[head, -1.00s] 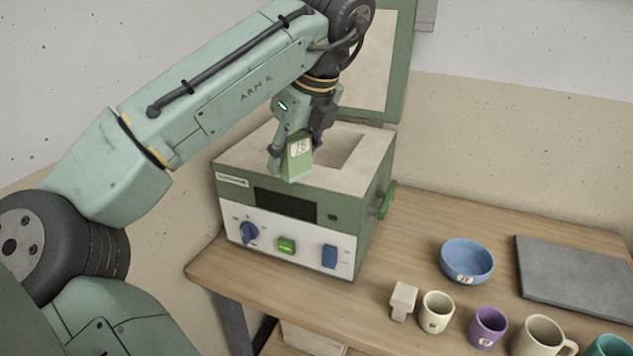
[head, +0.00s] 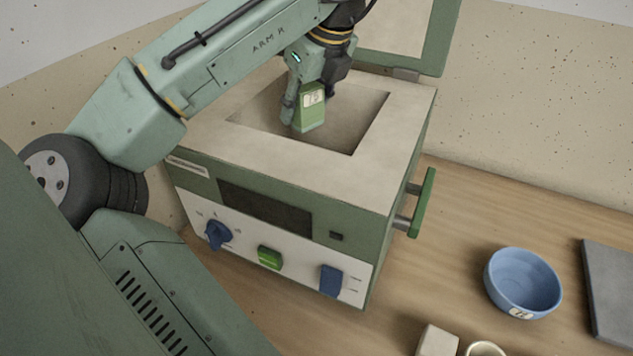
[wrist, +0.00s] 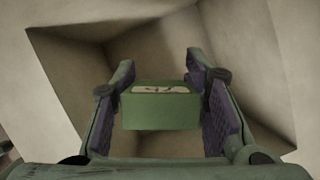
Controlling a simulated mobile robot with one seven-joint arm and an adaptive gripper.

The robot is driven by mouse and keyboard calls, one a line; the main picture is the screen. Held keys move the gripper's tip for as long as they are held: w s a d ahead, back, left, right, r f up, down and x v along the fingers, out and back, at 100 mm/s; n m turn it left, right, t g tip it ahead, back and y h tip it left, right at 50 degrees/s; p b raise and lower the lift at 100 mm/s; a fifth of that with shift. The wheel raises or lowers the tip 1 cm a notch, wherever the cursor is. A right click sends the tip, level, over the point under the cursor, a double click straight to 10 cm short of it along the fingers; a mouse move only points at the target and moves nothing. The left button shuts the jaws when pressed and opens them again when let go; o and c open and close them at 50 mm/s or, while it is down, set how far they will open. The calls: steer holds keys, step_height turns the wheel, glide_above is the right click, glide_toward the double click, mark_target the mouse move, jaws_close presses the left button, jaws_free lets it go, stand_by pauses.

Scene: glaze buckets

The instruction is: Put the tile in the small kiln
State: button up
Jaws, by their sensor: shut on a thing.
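The green tile (head: 312,108) with a pale label is between the fingers of my gripper (head: 303,100). It hangs upright over the square chamber of the small kiln (head: 405,150), and its lower end appears at or inside the opening; the exact depth is hard to tell. The kiln's lid (head: 445,35) stands open at the back. In the wrist view, my gripper (wrist: 162,105) is shut on the tile (wrist: 160,110), with the pale chamber walls (wrist: 75,90) around and below it. The chamber floor under the tile is partly hidden.
A green handle (head: 423,203) sticks out of the kiln's right side. A blue bowl (head: 523,282), a grey slab (head: 612,290), a pale block (head: 437,341) and a cream cup (head: 485,349) are on the wooden table, which is clear beside the kiln.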

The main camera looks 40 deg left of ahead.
mark_target(303, 123)
steer(key=f, duration=0.1)
steer(key=f+b, duration=0.1)
steer(key=f, duration=0.1)
steer(key=shift+s+d, duration=0.3)
steer(key=shift+s, duration=0.1)
step_height(303, 123, down, 10)
steer(key=shift+w+a+f, duration=0.1)
steer(key=shift+f, duration=0.15)
steer(key=shift+f, duration=0.15)
steer(key=o, duration=1.4)
steer(key=v, duration=1.2)
steer(key=shift+b, duration=0.3)
